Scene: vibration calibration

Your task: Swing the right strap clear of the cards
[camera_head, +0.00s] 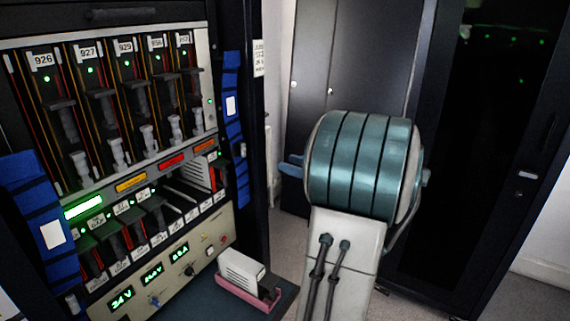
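The right strap (238,165) is a blue segmented band with a white label. It hangs upright along the dark frame at the right side of the rack, beside the card rows; I see no part of it lying across the upper cards. The left strap (28,190) is a similar blue band at the left edge, in front of the left ends of the card rows. The upper cards (105,105) stand in a row with numbered labels and green lights. Smaller lower cards (125,232) sit below. My gripper is out of view.
My teal and white arm link fills the centre right. A white module (240,268) sits in a pink tray (262,302) on a dark shelf below the rack. A control panel (165,275) with green readouts is under the cards. Dark cabinets (350,60) stand behind.

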